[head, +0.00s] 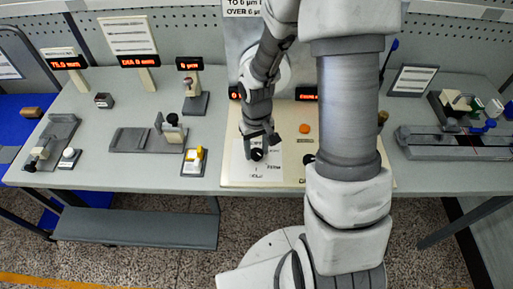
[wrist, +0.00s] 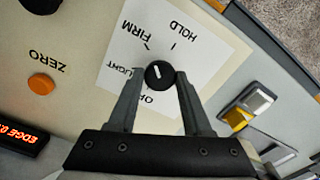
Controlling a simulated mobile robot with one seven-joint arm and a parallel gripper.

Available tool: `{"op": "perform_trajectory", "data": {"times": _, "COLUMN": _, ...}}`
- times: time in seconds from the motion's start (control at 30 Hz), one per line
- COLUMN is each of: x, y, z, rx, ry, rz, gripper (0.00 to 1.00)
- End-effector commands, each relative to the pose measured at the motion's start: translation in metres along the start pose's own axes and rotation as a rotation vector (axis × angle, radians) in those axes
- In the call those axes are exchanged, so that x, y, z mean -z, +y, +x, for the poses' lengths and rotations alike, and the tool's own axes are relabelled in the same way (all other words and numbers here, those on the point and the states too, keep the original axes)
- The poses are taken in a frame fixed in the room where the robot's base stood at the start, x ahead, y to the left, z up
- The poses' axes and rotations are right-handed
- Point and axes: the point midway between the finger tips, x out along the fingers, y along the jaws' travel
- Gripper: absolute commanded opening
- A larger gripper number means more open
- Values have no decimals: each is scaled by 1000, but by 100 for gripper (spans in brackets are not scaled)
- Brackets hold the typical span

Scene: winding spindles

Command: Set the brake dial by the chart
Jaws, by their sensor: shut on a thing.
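The brake dial is a black round knob (wrist: 159,74) on a white label (wrist: 185,52) marked OFF, LIGHT, FIRM and HOLD. Its short white line slants towards the FIRM side in the wrist view; the exact setting is hard to tell. My gripper (wrist: 159,76) is shut on the knob, one finger on each side. In the head view the knob (head: 257,155) sits below my gripper (head: 261,141) near the panel's front. A chart (head: 243,8) at the top reads "TO 6 µm" and "OVER 6 µm"; its rest is cut off or hidden by my arm.
An orange ZERO button (wrist: 41,84) and a red EDGE display (wrist: 17,135) are beside the label. A yellow-and-white switch (head: 194,160) stands left of the panel (head: 232,178). Fixtures with red displays (head: 139,60) fill the left bench; a rail device (head: 455,140) is at right.

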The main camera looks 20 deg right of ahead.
Motion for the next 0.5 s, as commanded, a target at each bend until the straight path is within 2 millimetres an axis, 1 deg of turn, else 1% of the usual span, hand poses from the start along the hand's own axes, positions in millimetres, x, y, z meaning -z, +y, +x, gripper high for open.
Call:
{"op": "perform_trajectory", "data": {"times": 0.2, "x": 1, "y": 0, "z": -1, "rx": 0, "ry": 2, "rz": -127, "gripper": 0}}
{"op": "perform_trajectory", "data": {"times": 0.5, "x": 1, "y": 0, "z": -1, "rx": 0, "ry": 2, "rz": -214, "gripper": 0}}
